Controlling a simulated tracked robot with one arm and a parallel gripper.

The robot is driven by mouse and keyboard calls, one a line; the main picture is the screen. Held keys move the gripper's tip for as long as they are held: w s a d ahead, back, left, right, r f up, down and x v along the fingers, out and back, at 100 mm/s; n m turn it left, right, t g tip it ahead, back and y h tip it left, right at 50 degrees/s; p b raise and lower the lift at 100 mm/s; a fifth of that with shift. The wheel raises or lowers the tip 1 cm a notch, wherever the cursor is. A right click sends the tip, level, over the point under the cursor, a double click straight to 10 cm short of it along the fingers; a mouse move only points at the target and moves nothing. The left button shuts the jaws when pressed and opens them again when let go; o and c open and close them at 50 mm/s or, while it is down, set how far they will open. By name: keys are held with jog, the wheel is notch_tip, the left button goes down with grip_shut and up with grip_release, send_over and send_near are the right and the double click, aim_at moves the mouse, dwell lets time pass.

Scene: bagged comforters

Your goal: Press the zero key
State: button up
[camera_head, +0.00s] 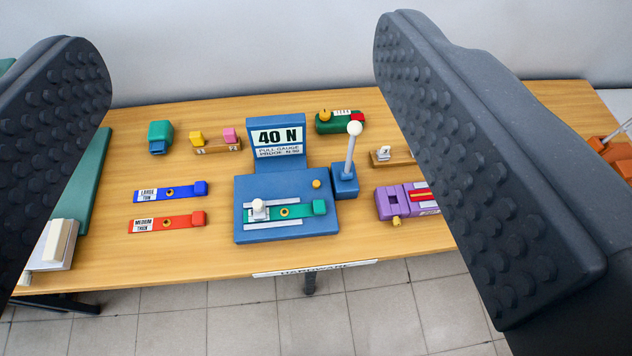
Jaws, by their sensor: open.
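A blue pull gauge (250,190) stands on the wooden table, with an upright display (278,137) reading "40 N". A small round yellow button (317,183) is on its top face, at the right below the display. No zero marking is legible, so I cannot tell for certain that this is the zero key. A green strip (295,211) with a white knob (259,205) at its left end lies in the gauge's front slot. A white-balled lever (351,150) rises at its right side. My gripper (238,42) is open and empty, its dark studded fingers wide apart, in front of the view.
The wooden table (150,258) also holds a blue strip (170,192), a red strip (167,222), a teal block (160,136), a green device (340,122) and a purple device (405,201). My right finger covers part of the table's right side. A pale wall stands behind.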

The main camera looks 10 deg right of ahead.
grip_shut()
dwell(1.5)
